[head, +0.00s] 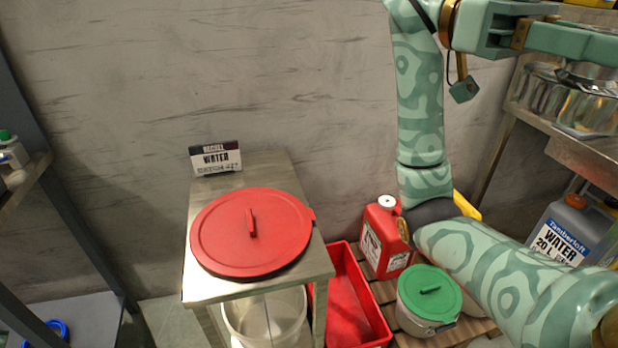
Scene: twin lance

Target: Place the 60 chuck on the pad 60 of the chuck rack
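I see no 60 chuck, no chuck rack and no pad 60 in the head view. A patterned green arm of mine fills the right side, bending at a dark joint and running up out of the top edge. Teal and brass parts show at the top right, but I cannot make out any fingertips there.
Shelving (580,152) with a grey water canister (568,235) stands right.

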